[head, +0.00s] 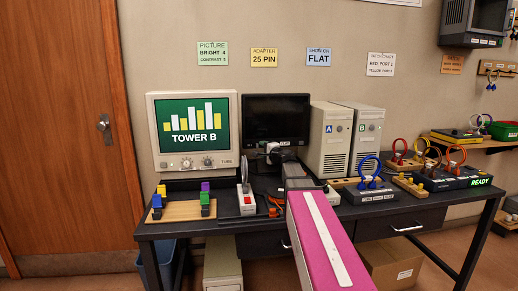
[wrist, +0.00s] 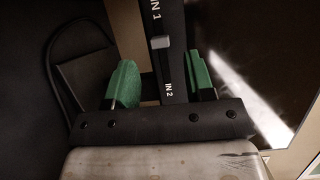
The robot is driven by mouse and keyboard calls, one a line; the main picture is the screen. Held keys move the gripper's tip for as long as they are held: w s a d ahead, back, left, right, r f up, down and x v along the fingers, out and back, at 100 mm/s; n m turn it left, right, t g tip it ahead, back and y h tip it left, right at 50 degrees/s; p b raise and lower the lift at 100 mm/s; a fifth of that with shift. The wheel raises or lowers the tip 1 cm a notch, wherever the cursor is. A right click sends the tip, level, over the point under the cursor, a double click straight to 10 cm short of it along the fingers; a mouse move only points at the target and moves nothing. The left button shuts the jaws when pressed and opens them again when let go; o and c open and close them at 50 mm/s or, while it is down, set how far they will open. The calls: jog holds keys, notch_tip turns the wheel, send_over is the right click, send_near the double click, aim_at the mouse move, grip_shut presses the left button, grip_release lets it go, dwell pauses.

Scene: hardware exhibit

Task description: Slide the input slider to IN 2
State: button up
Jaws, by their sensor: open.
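The input slider's small grey knob (wrist: 164,43) shows in the wrist view on a dark strip (wrist: 170,66) marked IN 1 and IN 2. The knob sits between the two labels, nearer IN 1. My gripper (wrist: 163,82) has green fingertips spread on either side of the strip, beside the IN 2 label. They look apart from the knob, and nothing is held. In the head view my gripper (head: 280,153) is in front of the lower edge of the black flat monitor (head: 268,115), and the slider cannot be made out there.
The tube monitor (head: 152,128) reading TOWER B stands left of the flat monitor. Two beige towers, A (head: 326,150) and B (head: 369,152), stand close on the right. A switch box (head: 246,201) and a block board (head: 178,212) lie at the front left of the dark table (head: 215,222).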

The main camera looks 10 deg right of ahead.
aim_at(258, 146)
jog(key=x, duration=0.4)
jog(key=shift+w, duration=0.1)
jog(key=shift+c, duration=0.3)
grip_shut()
jog(key=shift+d, duration=2.15)
jog(key=shift+o, duration=0.3)
grip_release()
jog(key=shift+d, duration=0.15)
